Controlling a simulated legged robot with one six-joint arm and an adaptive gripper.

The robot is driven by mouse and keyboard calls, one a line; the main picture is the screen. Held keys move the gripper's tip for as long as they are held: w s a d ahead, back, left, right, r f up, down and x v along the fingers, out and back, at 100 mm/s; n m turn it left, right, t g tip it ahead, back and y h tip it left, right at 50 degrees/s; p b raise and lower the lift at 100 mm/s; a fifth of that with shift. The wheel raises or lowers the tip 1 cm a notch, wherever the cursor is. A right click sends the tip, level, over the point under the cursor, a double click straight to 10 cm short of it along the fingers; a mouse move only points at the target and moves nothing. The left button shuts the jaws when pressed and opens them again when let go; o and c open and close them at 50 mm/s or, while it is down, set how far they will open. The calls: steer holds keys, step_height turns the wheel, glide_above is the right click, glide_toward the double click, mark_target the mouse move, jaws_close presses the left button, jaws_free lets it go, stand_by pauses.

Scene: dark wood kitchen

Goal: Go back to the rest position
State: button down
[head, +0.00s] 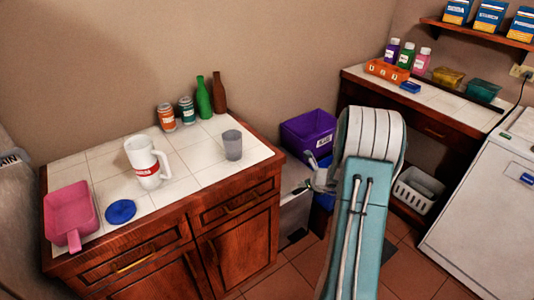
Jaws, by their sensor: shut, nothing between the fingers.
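My teal and white arm rises from the bottom right of the middle in the head view. My gripper (314,172) shows small and grey at the left of the arm's upper end. It is shut and empty. It is in front of the purple bin, to the right of the tiled counter (205,183), apart from the counter's edge as far as I can tell. Part of the gripper is hidden behind the arm.
The counter bears a white mug (146,166), a grey cup (232,145), a pink dustpan-like tray (70,213), a blue disc (120,211), cans and bottles. A purple bin (305,130) stands right of it. A white appliance (490,210) stands at the right.

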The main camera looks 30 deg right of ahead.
steer(key=s+a+r+n+g+y, duration=0.1)
steer(key=s+a+r+n+y, duration=0.1)
steer(key=a+r+n, duration=0.9)
steer(key=s+a+r+n+g+y, duration=0.1)
steer(key=s+a+r+n, duration=0.1)
steer(key=a+r+n, duration=0.75)
steer(key=s+a+r+n+h, duration=0.1)
steer(key=s+a+r+n, duration=0.1)
steer(key=s+a+n, duration=0.2)
steer(key=s+a+r+n+g+h, duration=0.1)
steer(key=s+a+n, duration=0.3)
steer(key=s, duration=0.5)
steer(key=s+a+r+n+h, duration=0.1)
steer(key=s+a+r+n, duration=0.2)
steer(key=s+n, duration=0.3)
steer(key=shift+s+a+h, duration=0.4)
steer(key=shift+s+a, duration=0.25)
steer(key=shift+s, duration=0.2)
